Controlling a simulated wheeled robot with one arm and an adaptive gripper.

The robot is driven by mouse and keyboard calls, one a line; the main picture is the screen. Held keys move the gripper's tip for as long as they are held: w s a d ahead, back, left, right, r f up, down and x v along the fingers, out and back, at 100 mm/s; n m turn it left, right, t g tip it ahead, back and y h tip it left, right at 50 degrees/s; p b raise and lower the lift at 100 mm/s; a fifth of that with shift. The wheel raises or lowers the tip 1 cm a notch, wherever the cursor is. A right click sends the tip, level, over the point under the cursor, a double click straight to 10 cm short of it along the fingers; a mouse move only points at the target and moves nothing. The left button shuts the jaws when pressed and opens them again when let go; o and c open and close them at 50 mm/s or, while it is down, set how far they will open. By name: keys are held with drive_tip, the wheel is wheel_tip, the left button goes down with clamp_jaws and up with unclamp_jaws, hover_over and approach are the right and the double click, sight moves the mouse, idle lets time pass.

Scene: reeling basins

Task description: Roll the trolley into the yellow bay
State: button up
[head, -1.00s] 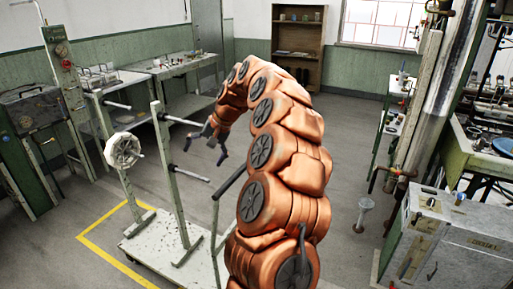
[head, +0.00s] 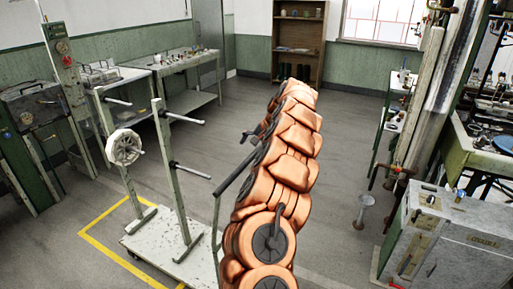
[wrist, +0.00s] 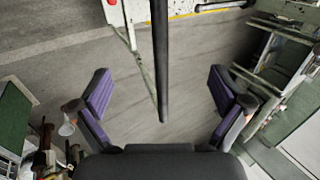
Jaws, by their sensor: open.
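The trolley (head: 160,248) has a pale, scuffed base with upright posts, pegs and a white spoked wheel. It stands partly over the yellow bay outline (head: 103,258) on the floor. Its dark handle bar (head: 232,175) slants up to the right beside my arm. In the wrist view the dark bar (wrist: 160,60) runs down between the purple pads of my gripper (wrist: 161,88). My gripper is open, with a gap on both sides of the bar. In the head view my arm mostly hides the gripper. The bay's right part is hidden by the trolley and arm.
A grey metal cabinet (head: 450,240) stands at right, with a small funnel-topped stand (head: 362,210) near it. Workbenches (head: 185,70) line the left and back, and a brown shelf (head: 298,40) stands at the far wall. The floor behind the trolley is clear.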

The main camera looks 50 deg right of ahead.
sight(245, 163)
drive_tip(key=b+x, duration=0.1)
drive_tip(key=x, duration=0.9)
drive_tip(key=shift+a+b, duration=0.1)
drive_tip(key=shift+b, duration=0.25)
clamp_jaws()
idle(0.6)
idle(0.8)
